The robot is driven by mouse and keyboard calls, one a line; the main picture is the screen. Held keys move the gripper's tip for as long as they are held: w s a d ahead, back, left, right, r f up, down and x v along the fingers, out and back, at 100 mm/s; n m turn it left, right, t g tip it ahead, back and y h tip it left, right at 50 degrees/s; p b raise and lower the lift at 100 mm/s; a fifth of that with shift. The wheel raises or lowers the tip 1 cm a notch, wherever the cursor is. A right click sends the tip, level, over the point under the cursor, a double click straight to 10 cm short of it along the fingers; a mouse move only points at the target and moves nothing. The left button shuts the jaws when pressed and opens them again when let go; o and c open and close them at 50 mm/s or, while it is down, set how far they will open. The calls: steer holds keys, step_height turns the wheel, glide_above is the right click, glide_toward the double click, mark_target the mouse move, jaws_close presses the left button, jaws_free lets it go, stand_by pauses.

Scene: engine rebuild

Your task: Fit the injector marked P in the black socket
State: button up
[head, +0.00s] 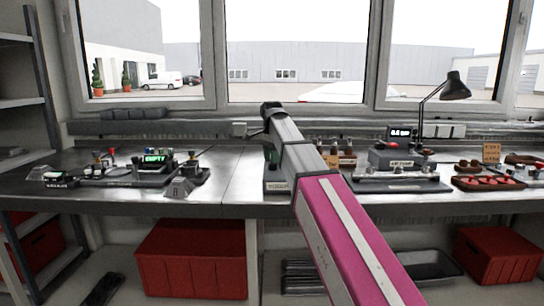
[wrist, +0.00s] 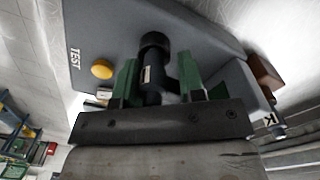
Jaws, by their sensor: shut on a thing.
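My gripper (wrist: 157,85) is shut on a dark injector (wrist: 151,68) with a small pale label, held between its green fingers. The mark on the label is too small to read. Behind the injector in the wrist view is a grey unit marked TEST (wrist: 105,35) with a yellow button (wrist: 102,69). I cannot tell whether the injector touches this unit. In the head view my arm reaches over the middle of the bench and hides most of the gripper and the injector. I cannot make out the black socket for certain.
On the bench's left stands a fixture with a green EMPTY display (head: 155,157) and several coloured-topped parts. On the right are a unit with a display (head: 400,133), a desk lamp (head: 455,88) and red-brown trays (head: 487,183). Bare bench (head: 235,170) lies left of my arm.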

steer(key=o, duration=1)
steer(key=shift+r, duration=3.7)
